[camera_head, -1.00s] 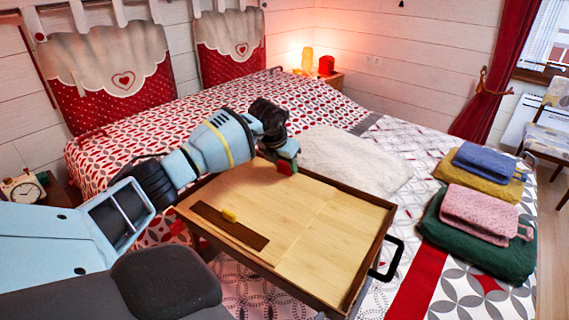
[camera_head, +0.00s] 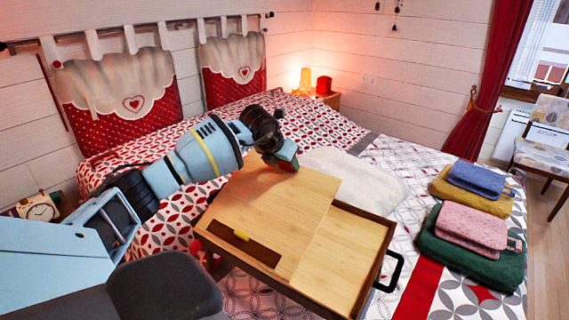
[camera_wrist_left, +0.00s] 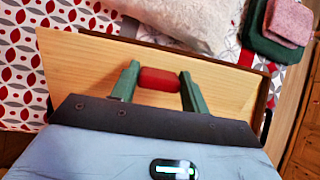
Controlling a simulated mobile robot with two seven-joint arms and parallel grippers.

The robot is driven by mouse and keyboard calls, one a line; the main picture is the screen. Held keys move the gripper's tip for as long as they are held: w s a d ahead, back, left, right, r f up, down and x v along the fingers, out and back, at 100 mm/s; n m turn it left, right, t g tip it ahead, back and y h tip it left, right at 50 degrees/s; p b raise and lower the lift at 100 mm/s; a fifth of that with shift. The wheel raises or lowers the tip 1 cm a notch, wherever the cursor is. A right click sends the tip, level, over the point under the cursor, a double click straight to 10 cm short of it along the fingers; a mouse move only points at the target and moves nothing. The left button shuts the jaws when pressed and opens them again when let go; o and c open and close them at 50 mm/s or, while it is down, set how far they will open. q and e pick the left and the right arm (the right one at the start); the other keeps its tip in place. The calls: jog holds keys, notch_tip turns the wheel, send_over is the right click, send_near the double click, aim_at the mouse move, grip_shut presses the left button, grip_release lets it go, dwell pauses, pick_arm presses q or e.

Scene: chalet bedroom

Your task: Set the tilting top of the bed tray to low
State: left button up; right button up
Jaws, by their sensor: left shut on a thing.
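The bed tray (camera_head: 383,232) stands on the bed, with a dark brown frame and pale wooden surfaces. Its tilting top (camera_head: 270,205) is the left panel. It is tilted, with its far edge raised and its near edge low, beside the flat right panel (camera_head: 335,255). My left gripper (camera_head: 286,163) is at the far edge of the top. In the left wrist view, its green fingers (camera_wrist_left: 158,85) are shut on a red tab (camera_wrist_left: 158,79) at the wooden panel (camera_wrist_left: 75,60). The underside and any support are hidden. My right gripper is out of view.
A black handle (camera_head: 391,272) sticks out at the tray's right side. A white pillow (camera_head: 350,178) is behind the tray. Folded towels (camera_head: 470,240) lie to the right on the bed.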

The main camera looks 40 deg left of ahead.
pick_arm(q)
jog(key=o, duration=1.4)
jog(key=shift+f, duration=0.15)
jog(key=shift+s+r, duration=0.25)
jog(key=shift+r, duration=0.15)
jog(key=v, duration=0.7)
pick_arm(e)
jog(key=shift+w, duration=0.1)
pick_arm(q)
jog(key=shift+f, duration=0.15)
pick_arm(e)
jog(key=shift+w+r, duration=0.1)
